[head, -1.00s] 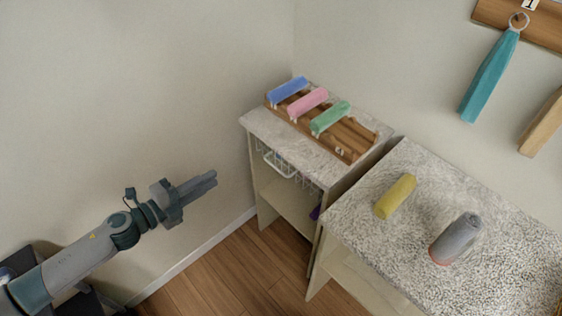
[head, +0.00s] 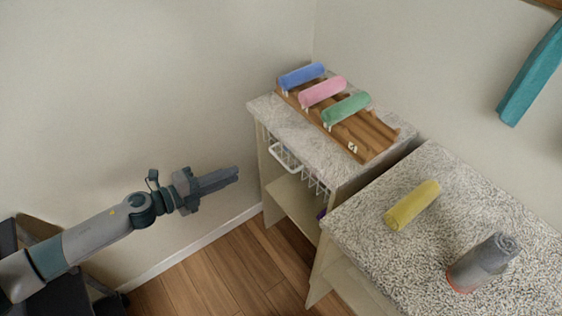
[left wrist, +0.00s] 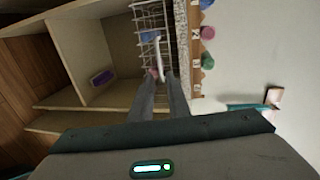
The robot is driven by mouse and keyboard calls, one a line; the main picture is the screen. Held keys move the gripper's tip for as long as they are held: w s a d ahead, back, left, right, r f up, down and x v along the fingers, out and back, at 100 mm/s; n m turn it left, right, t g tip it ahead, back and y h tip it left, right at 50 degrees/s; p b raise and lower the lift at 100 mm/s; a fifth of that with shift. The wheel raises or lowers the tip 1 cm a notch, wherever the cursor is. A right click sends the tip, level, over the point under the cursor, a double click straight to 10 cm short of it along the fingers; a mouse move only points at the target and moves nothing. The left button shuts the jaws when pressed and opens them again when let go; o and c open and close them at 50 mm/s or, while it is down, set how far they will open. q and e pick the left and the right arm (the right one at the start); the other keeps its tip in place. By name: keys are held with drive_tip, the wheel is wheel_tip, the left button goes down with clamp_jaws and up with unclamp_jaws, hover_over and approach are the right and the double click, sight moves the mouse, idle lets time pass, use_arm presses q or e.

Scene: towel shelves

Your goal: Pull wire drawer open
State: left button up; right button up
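The white wire drawer (head: 313,183) sits under the speckled top of the left shelf unit, with its white handle (head: 285,157) at the front. It looks pushed in. In the left wrist view the wire drawer (left wrist: 148,22) and its pale handle (left wrist: 159,55) lie beyond my fingertips. My left gripper (head: 238,173) is in front of the unit, left of the handle and apart from it. In the left wrist view the left gripper (left wrist: 160,78) shows a gap between its fingers, with nothing held. My right gripper is not in view.
Blue, pink and green (head: 346,109) rolled towels lie on a wooden rack (head: 368,134) on the unit. A second speckled counter (head: 460,215) holds a yellow roll (head: 412,205) and a grey roll (head: 483,262). Free wooden floor (head: 222,270) lies before the unit.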

sight(278, 157)
use_arm(q)
drive_tip(key=shift+f, duration=0.2)
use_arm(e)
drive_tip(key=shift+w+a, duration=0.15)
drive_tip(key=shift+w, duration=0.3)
use_arm(q)
drive_tip(key=shift+d, duration=0.1)
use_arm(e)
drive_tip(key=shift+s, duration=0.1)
